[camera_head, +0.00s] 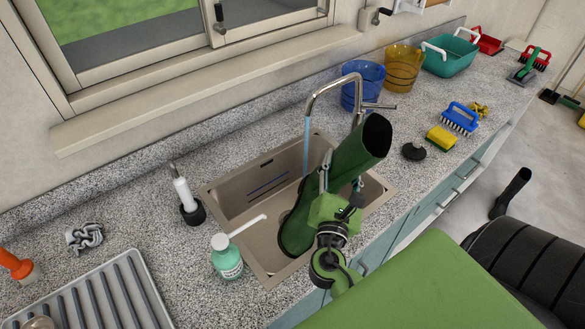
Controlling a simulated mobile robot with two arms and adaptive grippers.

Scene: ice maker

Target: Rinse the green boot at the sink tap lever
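The green boot (352,153) is tilted over the sink (232,192), its dark opening up to the right and its foot low in the basin. My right gripper (338,186), whose arm comes in from the lower right, is shut on the boot's shaft. The chrome tap (313,92) arches over the basin, and its lever (380,106) points right, just above the boot's opening. A blue water stream (307,145) falls from the spout left of the shaft. I cannot tell whether it touches the boot. My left gripper is out of view.
A soap bottle (227,257) stands at the sink's front left, a brush in a black holder (190,206) to its left. Blue (364,84) and amber (402,68) buckets stand behind the tap. A sponge (441,138) and blue brush (460,118) lie right. The left counter has free room.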

